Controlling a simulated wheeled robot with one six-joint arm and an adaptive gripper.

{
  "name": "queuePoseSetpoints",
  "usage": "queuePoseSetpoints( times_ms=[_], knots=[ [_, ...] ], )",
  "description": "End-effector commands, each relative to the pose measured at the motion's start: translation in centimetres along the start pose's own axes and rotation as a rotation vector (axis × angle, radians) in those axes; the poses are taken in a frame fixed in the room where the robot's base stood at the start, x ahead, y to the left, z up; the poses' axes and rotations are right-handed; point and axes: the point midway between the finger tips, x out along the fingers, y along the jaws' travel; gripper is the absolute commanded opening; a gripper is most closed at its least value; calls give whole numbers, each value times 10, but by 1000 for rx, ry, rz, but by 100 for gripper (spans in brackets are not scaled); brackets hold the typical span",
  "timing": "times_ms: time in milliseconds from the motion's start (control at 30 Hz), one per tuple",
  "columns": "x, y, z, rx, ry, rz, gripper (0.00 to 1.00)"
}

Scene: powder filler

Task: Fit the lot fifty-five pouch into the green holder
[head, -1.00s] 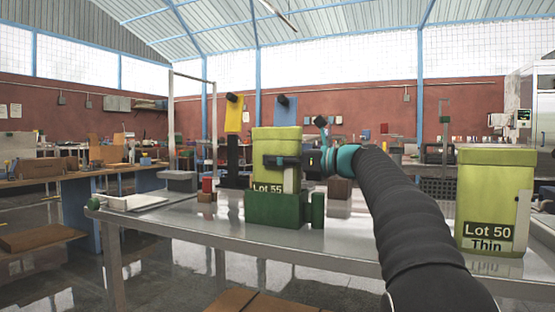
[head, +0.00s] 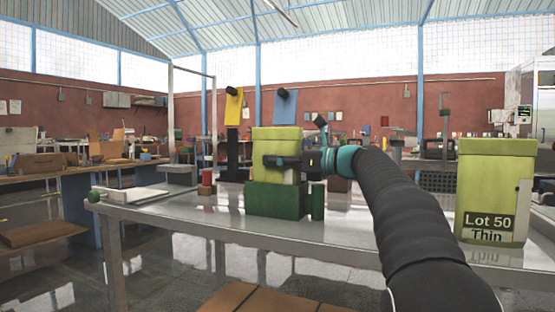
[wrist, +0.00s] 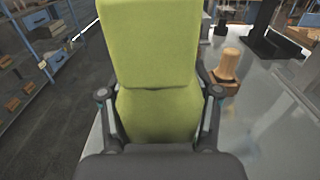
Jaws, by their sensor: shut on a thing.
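The lot fifty-five pouch (head: 276,140) is a yellow-green upright pack; in the head view its lower part, where the label was visible, is now hidden by the green holder. The green holder (head: 276,203) is a dark green box on the metal table, and the pouch stands in its top. My gripper (head: 284,161) is shut on the pouch just above the holder's rim. In the wrist view the pouch (wrist: 155,50) fills the middle between the fingers of my gripper (wrist: 158,100). How deep the pouch sits is hidden.
Another yellow-green pouch labelled Lot 50 Thin (head: 495,185) stands on the table (head: 375,250) at the right. A small red-topped piece (head: 207,182) and a white tray (head: 135,195) are left of the holder. Yellow (head: 234,105) and blue (head: 285,108) items stand behind.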

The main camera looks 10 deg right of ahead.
Motion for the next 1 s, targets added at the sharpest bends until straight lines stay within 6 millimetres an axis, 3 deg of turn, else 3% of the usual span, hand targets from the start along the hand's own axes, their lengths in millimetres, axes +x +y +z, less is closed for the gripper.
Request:
queuePoseSetpoints(
  times_ms=[500, 533, 633, 1000],
  knots=[
    [0, 0, -11, 0, 0, 0, 28],
    [0, 0, -11, 0, 0, 0, 65],
    [0, 0, -11, 1, 0, 0, 90],
    [-1, -1, -13, 2, 2, 0, 91]
  ],
)
